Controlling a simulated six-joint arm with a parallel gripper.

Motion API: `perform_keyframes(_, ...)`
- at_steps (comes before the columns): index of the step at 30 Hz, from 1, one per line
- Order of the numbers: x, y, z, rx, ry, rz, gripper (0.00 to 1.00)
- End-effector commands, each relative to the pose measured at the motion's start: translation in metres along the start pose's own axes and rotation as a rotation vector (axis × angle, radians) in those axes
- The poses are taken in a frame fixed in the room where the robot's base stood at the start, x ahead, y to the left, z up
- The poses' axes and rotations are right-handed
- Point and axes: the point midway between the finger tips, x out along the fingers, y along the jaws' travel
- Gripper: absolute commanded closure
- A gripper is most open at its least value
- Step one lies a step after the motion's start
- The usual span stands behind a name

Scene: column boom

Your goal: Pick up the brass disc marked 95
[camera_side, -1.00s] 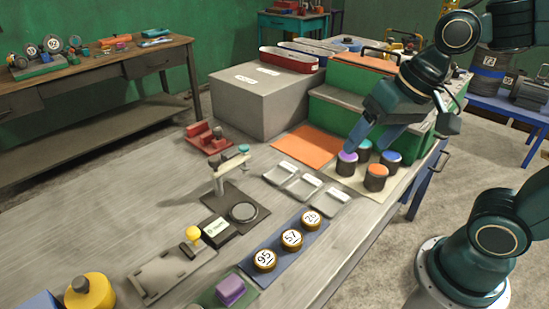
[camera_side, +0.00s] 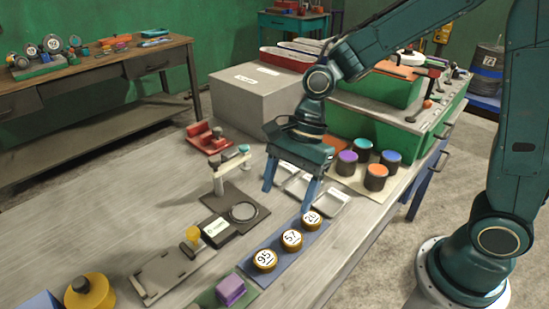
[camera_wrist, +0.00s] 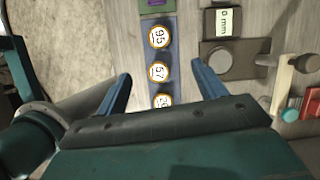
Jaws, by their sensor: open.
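The brass disc marked 95 (camera_side: 264,260) lies on a blue strip (camera_side: 252,267) at the table's front, the nearest in a row of discs. It also shows in the wrist view (camera_wrist: 159,37), ahead of the jaws. The disc marked 57 (camera_side: 291,239) lies beside it, and the disc marked 26 (camera_side: 312,219) is at the far end. My gripper (camera_side: 288,197) is open and empty, pointing down above the table near the white trays, with one finger close to the disc marked 26 in the side view. In the wrist view the fingers (camera_wrist: 165,88) frame the row.
A measuring stand (camera_side: 222,178) and a dark box with a display (camera_side: 217,230) stand left of the discs. A purple block (camera_side: 230,290) sits beyond the 95 end. White trays (camera_side: 325,200) and colored-top cylinders (camera_side: 376,176) lie to the right.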

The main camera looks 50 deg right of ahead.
Motion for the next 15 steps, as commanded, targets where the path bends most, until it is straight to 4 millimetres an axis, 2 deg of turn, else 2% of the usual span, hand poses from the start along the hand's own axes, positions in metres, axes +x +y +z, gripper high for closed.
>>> perform_keyframes(5, 0.010, -0.003, 0.002, 0.073, -0.018, 0.022, 0.30)
perform_keyframes(15, 0.018, -0.003, 0.003, 0.080, -0.019, 0.025, 0.30)
